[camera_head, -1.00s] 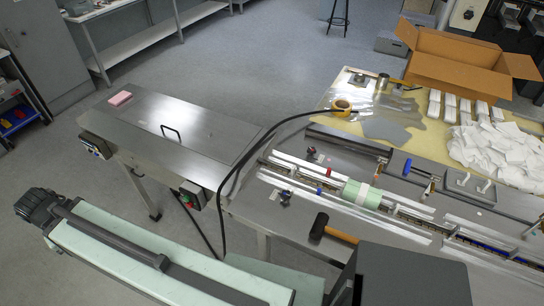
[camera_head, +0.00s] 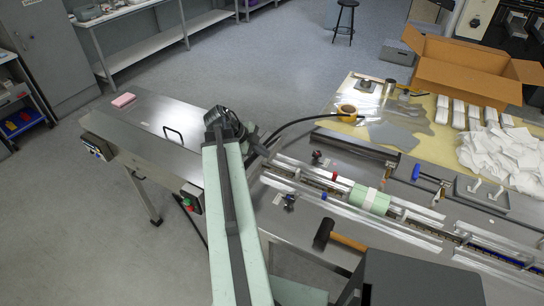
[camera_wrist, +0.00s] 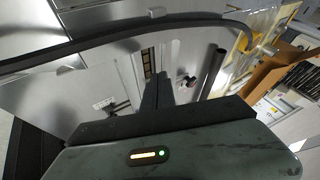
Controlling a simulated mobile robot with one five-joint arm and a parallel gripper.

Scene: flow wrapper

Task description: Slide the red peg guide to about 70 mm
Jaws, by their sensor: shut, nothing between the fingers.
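A small red peg (camera_head: 334,176) stands on the far silver guide rail (camera_head: 295,164) of the infeed channel, left of the green-and-white wrapped pack (camera_head: 369,199). A blue peg (camera_head: 324,195) stands on the near rail (camera_head: 345,212). My gripper (camera_wrist: 157,80) shows as dark fingers close together in the wrist view, shut and empty. It points down over the left end of the machine, apart from the red peg. In the head view my arm hides part of the tables, and the fingertips are not clear. I cannot read a millimetre scale.
A black hose (camera_head: 295,121) arches close to my arm's end. A hammer (camera_head: 340,237) lies in front of the rails. A red knob (camera_head: 316,155) and a dark bar (camera_head: 352,142) are behind them. A cardboard box (camera_head: 470,70) stands at the back right.

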